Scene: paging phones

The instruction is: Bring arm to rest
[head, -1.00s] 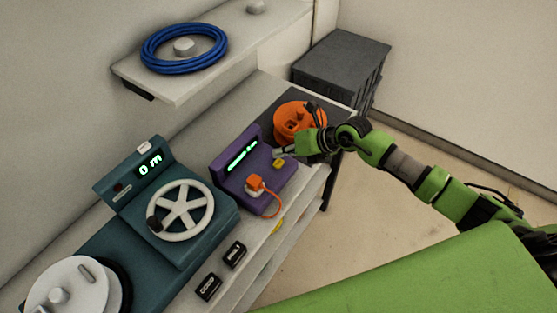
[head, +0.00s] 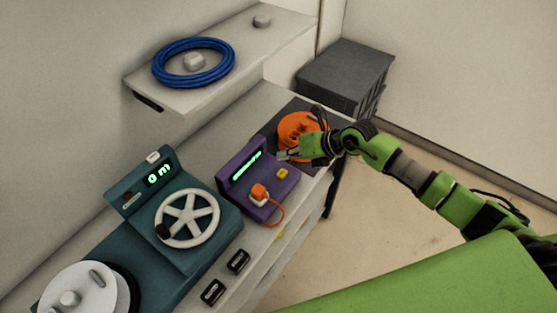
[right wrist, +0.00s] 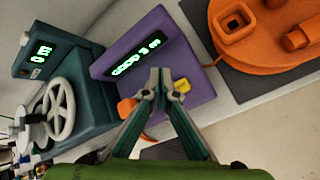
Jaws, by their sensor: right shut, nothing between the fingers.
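My right gripper (head: 284,155) is shut and empty. It hangs above the worktop, just past the right end of the purple device and in front of the orange reel. In the right wrist view its fingertips (right wrist: 160,76) meet in front of the purple device's face. The purple device (head: 233,185) has a lit green display, a yellow button (head: 282,174) and an orange plug (head: 259,192) with an orange cord. The gripper looks apart from the button, which shows just right of the fingertips in the right wrist view. My left gripper is out of view.
The orange reel (head: 298,127) sits on a dark mat at the worktop's far end. A teal machine (head: 150,230) with a white handwheel (head: 188,218) stands at left. A shelf holds a blue cable coil (head: 165,68). A dark cabinet (head: 345,65) stands beyond; the floor at right is clear.

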